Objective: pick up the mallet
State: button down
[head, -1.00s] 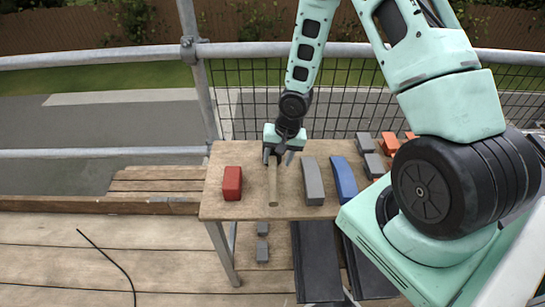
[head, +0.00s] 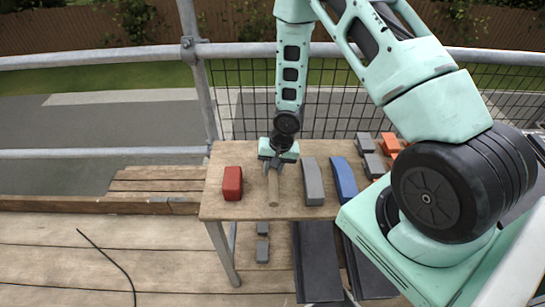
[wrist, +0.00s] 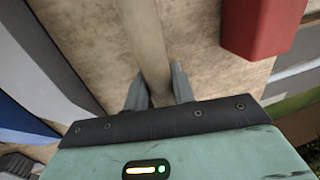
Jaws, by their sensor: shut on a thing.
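The mallet lies on the wooden table (head: 240,208); its pale wooden handle (head: 273,192) points toward the table's front edge in the head view. The handle also shows in the wrist view (wrist: 144,40), running up from between the fingers. My gripper (head: 273,168) is low over the table and shut on the handle, one finger on each side. In the wrist view the gripper (wrist: 156,88) hides the near end of the handle. I cannot make out the mallet's head in either view.
A red block (head: 232,183) stands left of the mallet; it also shows in the wrist view (wrist: 258,25). A grey curved tile (head: 313,182) and a blue one (head: 344,178) lie to the right. Grey blocks (head: 366,144) and orange blocks (head: 390,143) lie further right. A scaffold rail (head: 110,60) runs behind.

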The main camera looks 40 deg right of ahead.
notch_tip(320, 180, up, 10)
jog(key=shift+r+p, duration=0.1)
jog(key=shift+p, duration=0.45)
dwell(0.5)
